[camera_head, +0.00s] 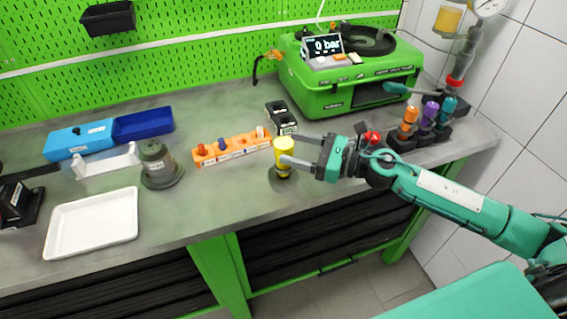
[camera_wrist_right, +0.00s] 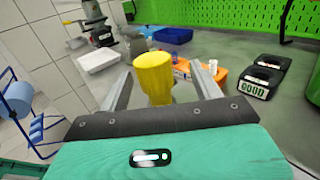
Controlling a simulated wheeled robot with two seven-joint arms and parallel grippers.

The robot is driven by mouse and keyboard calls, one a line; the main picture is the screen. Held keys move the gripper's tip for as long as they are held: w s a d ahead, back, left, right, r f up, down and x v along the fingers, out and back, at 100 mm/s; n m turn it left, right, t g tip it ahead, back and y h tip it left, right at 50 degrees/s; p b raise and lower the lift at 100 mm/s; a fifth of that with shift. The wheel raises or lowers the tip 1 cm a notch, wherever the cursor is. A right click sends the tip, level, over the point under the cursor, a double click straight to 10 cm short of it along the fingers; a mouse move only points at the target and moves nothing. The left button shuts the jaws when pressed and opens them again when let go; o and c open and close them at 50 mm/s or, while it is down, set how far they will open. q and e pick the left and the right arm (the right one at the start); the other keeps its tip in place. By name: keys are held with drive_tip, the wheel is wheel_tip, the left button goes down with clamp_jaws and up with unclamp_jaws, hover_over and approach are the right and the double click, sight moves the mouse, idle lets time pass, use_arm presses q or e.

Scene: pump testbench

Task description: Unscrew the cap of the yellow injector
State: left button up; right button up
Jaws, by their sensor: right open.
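The yellow injector (camera_head: 283,152) stands upright on the grey bench near its front edge, with its yellow top up and a dark lower part. My right gripper (camera_head: 289,148) is open, with one finger on each side of the yellow top. In the right wrist view the yellow cap (camera_wrist_right: 154,76) sits between the two grey fingers (camera_wrist_right: 160,92). A gap seems to show on both sides, but I cannot tell whether either finger touches. The lower part of the injector is hidden in the wrist view. My left gripper is not in view.
The green test machine (camera_head: 350,85) stands at the back. Orange, purple and teal injectors (camera_head: 428,115) stand at right. A white tray (camera_head: 91,222) lies at left.

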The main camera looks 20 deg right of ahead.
sight(276, 149)
drive_tip(key=shift+w+a, duration=0.15)
drive_tip(key=shift+a, duration=0.15)
drive_tip(key=p+x, duration=0.2)
drive_tip(key=x, duration=0.1)
drive_tip(key=shift+a+f, duration=0.25)
drive_tip(key=shift+a, duration=0.05)
drive_tip(key=shift+w+a+f+p, duration=0.25)
drive_tip(key=shift+a+p, duration=0.1)
drive_tip(key=shift+a, duration=0.1)
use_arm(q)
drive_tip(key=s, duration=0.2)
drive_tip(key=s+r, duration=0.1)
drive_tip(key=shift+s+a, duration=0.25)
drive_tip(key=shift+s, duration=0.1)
use_arm(e)
drive_tip(key=shift+c, duration=0.5)
drive_tip(key=shift+r, duration=0.1)
clamp_jaws()
